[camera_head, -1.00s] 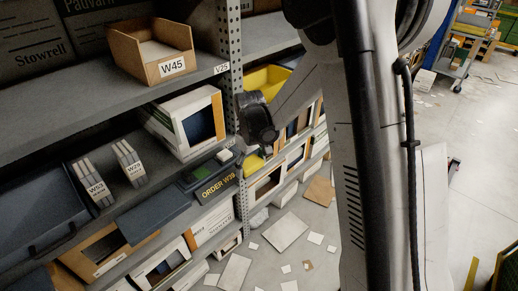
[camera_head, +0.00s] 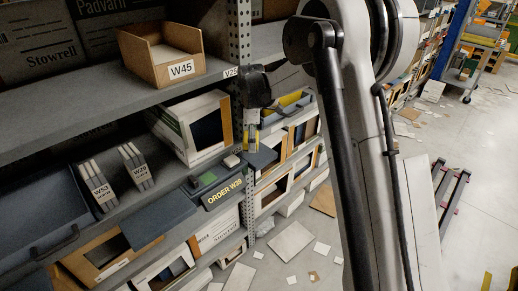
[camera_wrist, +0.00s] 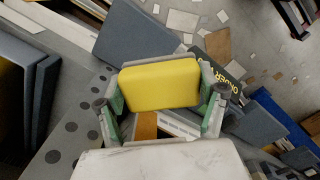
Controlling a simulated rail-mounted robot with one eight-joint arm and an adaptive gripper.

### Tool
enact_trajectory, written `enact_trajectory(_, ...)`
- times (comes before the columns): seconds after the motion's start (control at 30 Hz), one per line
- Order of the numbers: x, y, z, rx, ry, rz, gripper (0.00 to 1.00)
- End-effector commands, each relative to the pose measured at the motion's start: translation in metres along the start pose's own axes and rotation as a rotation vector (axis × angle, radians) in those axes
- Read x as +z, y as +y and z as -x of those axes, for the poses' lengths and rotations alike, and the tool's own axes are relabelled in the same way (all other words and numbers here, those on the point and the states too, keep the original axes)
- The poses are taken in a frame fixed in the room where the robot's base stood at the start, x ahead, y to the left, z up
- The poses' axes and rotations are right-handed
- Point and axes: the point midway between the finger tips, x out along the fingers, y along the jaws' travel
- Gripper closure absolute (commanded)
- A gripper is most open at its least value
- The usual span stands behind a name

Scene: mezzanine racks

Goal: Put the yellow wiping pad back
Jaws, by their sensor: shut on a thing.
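The yellow wiping pad (camera_wrist: 160,84) is a rounded yellow block, held between the two green-sided fingers of my gripper (camera_wrist: 162,88) in the wrist view. My gripper is shut on it. In the head view my gripper (camera_head: 251,138) points down beside the perforated rack post, just above and right of the dark ORDER tray (camera_head: 222,192). Only a narrow yellow strip shows at the fingers there. In the wrist view the ORDER lettering (camera_wrist: 222,68) lies beyond the pad, partly hidden by a finger.
A W45 open cardboard bin (camera_head: 160,58) stands on the upper shelf. Below are a white box (camera_head: 195,128), W53 (camera_head: 98,185) and W29 (camera_head: 135,166) stacks, and a dark lidded bin (camera_head: 40,200). The perforated post (camera_head: 240,40) is close to my gripper. Scattered sheets lie on the floor (camera_head: 290,242).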

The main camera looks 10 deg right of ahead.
Motion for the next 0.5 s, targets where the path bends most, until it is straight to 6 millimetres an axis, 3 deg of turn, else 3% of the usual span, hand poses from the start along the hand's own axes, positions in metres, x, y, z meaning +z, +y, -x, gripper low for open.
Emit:
enact_trajectory(0.2, 0.018, 0.032, -0.022, 0.000, 0.000, -0.002, 0.62)
enact_trajectory(0.5, 0.024, 0.041, -0.037, 0.000, 0.000, -0.002, 0.62)
